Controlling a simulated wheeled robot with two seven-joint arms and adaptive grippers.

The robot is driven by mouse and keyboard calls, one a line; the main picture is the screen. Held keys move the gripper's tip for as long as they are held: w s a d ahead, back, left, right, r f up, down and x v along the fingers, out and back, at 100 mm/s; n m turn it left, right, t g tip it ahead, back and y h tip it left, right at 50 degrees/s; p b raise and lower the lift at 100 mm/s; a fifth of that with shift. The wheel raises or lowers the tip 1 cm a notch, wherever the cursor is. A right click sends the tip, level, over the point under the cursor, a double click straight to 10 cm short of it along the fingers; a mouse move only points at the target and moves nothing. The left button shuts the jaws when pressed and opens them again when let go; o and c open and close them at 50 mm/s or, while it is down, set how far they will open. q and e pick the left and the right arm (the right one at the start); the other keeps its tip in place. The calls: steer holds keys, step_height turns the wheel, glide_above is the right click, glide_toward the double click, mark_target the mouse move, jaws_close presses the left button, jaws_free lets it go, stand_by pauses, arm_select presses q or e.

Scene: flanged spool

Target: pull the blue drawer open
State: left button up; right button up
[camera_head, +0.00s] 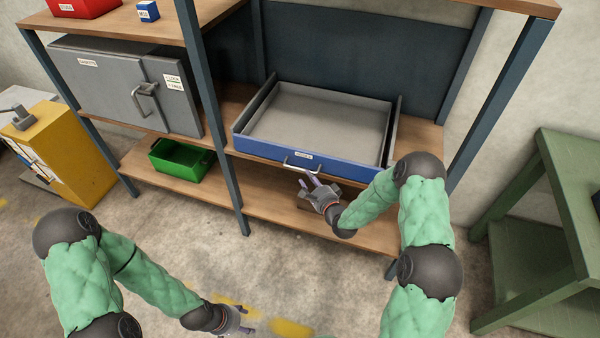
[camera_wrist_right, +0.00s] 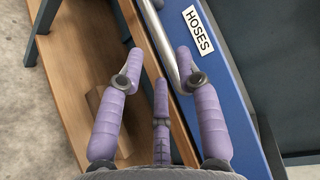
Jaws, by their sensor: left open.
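The blue-fronted drawer (camera_head: 343,164) is on the middle shelf, its grey inside visible from above. Its label reads "HOSES" in the right wrist view (camera_wrist_right: 232,87). Its metal bar handle (camera_head: 300,167) is on the front panel. My right gripper (camera_head: 309,181) is just in front of the handle. In the right wrist view its purple fingers (camera_wrist_right: 158,60) are spread, with the handle bar (camera_wrist_right: 163,45) between the tips, nearer the right finger; contact is unclear. My left gripper (camera_head: 240,319) is low at the bottom of the head view, open and away from the drawer.
A green bin (camera_head: 180,162) sits on the lower shelf at left. A grey cabinet (camera_head: 105,85) with a handle stands left of the drawer. A yellow cabinet (camera_head: 75,150) is at far left. A green table (camera_head: 545,240) stands at right. Floor (camera_head: 180,235) before the shelf is clear.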

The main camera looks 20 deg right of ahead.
mark_target(301, 170)
steer(key=shift+b+x, duration=0.6)
steer(key=shift+x, duration=2.5)
jaws_close()
